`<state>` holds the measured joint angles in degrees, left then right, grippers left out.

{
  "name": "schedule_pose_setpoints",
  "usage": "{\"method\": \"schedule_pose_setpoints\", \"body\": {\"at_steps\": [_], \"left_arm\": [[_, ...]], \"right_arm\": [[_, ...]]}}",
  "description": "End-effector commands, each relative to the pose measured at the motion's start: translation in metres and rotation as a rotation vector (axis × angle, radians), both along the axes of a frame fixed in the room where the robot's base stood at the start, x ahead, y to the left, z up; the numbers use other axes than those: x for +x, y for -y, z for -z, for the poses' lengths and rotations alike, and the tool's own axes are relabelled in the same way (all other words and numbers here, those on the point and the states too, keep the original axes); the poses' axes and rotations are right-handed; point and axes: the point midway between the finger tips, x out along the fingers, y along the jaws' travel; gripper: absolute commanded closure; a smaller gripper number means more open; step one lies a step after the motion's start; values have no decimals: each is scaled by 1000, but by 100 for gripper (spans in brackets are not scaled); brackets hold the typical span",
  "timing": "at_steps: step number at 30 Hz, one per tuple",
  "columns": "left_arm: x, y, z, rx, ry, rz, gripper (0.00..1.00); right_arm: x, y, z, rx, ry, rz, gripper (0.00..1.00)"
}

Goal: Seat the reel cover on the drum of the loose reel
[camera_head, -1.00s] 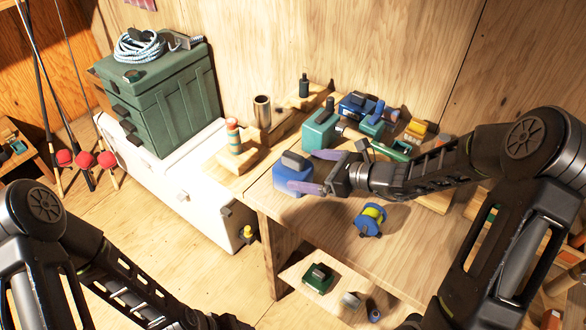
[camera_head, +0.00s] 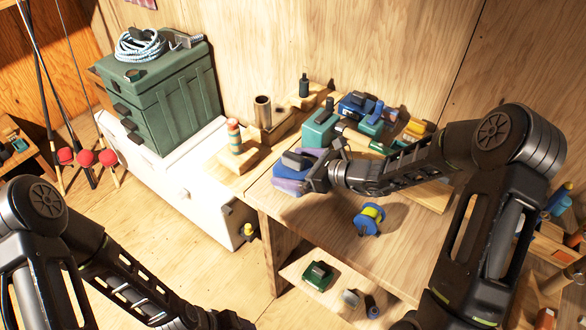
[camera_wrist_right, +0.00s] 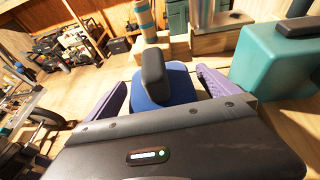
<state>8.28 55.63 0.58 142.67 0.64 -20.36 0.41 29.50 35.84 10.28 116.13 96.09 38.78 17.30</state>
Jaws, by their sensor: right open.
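The loose reel (camera_head: 369,218), blue with a yellow drum, lies on the bench right of my right gripper. A blue boxy piece with a dark raised grip (camera_head: 297,160) stands near the bench's left edge; it looks like the reel cover, but I cannot be sure. My right gripper (camera_head: 298,173) is open, its purple fingers around the blue piece. In the right wrist view the blue piece (camera_wrist_right: 170,88) and its dark grip lie between the spread fingers, with no clear contact. My left gripper is outside the views; only its arm shows at lower left.
A teal boxy piece (camera_head: 320,131) with a dark grip stands close behind. Wooden blocks with a striped cylinder (camera_head: 234,136) and a metal tube (camera_head: 263,112) are back left. A lower shelf holds a green piece (camera_head: 318,275). The bench front around the reel is clear.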

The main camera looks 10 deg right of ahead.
Motion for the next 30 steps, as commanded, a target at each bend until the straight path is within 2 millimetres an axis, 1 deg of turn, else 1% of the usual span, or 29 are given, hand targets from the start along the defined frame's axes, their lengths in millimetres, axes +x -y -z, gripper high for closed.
{"method": "schedule_pose_setpoints", "body": {"at_steps": [3,4,26,30], "left_arm": [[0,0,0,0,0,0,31],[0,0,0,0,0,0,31],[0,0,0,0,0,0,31],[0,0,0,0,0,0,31]], "right_arm": [[0,0,0,0,0,0,0],[0,0,0,0,0,0,2],[0,0,0,0,0,0,61],[0,0,0,0,0,0,62]]}}
